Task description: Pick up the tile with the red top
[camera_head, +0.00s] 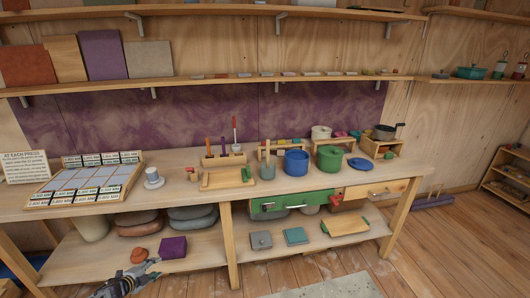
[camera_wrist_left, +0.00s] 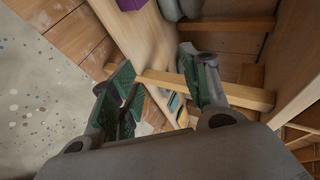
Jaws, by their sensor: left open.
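I cannot make out for sure a tile with a red top. Small flat tiles in mixed colours, some reddish, stand in a row on the narrow wall shelf (camera_head: 270,78), too small to tell apart. On the low shelf lie a grey tile (camera_head: 261,240) and a teal tile (camera_head: 295,236). An orange-red lump (camera_head: 138,256) sits left of a purple block (camera_head: 173,247). My left gripper (camera_head: 150,271) is open and empty in front of that lump. In the left wrist view its fingers (camera_wrist_left: 157,65) are apart, with a wooden rail (camera_wrist_left: 205,88) beyond. My right gripper is out of view.
The workbench (camera_head: 350,182) bears a blue pot (camera_head: 296,163), a green pot (camera_head: 329,158) and a labelled board (camera_head: 80,183). Bench legs (camera_head: 230,245) frame the low shelf. A wooden tray (camera_head: 345,226) lies at its right. The floor in front is clear.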

